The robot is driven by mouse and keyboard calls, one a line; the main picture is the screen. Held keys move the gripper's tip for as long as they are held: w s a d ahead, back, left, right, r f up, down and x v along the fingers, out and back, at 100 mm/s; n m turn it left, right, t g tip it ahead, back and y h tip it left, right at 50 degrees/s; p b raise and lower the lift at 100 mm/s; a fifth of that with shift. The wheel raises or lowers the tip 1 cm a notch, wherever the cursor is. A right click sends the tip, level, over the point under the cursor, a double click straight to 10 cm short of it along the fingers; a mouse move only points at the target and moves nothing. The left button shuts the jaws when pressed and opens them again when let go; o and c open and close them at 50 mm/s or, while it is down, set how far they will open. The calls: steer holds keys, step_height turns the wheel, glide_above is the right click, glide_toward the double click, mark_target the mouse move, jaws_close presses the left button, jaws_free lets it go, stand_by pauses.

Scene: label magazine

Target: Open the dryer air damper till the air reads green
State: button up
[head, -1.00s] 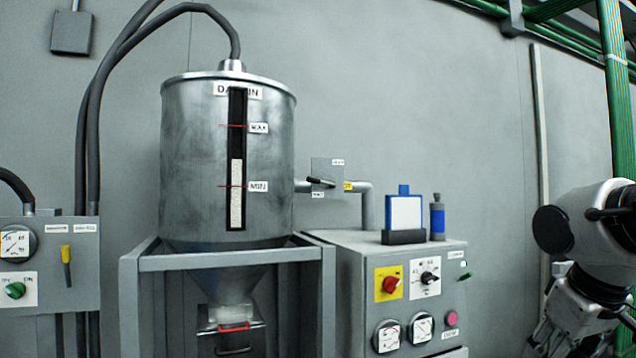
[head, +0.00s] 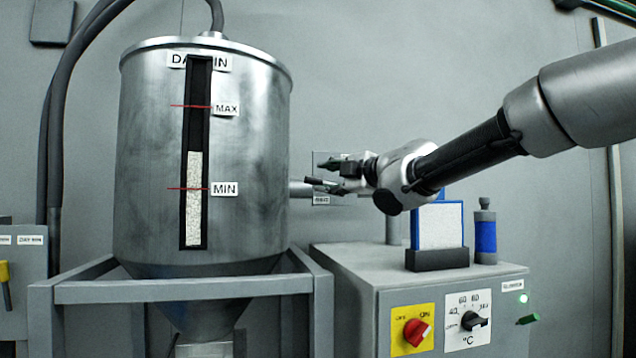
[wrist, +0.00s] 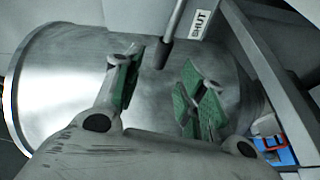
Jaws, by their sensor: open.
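The damper plate (head: 320,158) is on the pipe right of the steel hopper, mostly hidden behind my gripper in the head view. Its lower label (head: 321,200) is too small to read there, but the label in the wrist view (wrist: 200,25) reads SHUT. The damper lever (wrist: 174,32) shows there as a grey rod with a dark end beside that label. My gripper (head: 326,174) is at the damper. In the wrist view my gripper (wrist: 163,62) is open, the lever's end between its green-padded fingertips and not gripped. No air gauge is in view now.
The hopper (head: 150,160) stands close on the left in a grey frame (head: 180,290). Below my arm, the dryer cabinet (head: 350,262) carries a blue-framed filter (head: 440,226), a blue bottle (head: 485,236), a red switch (head: 416,332), a temperature knob (head: 473,321) and a lit green lamp (head: 524,298).

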mark_target(314, 180)
steer(key=x, duration=0.6)
steer(key=shift+w, duration=0.1)
jaws_close()
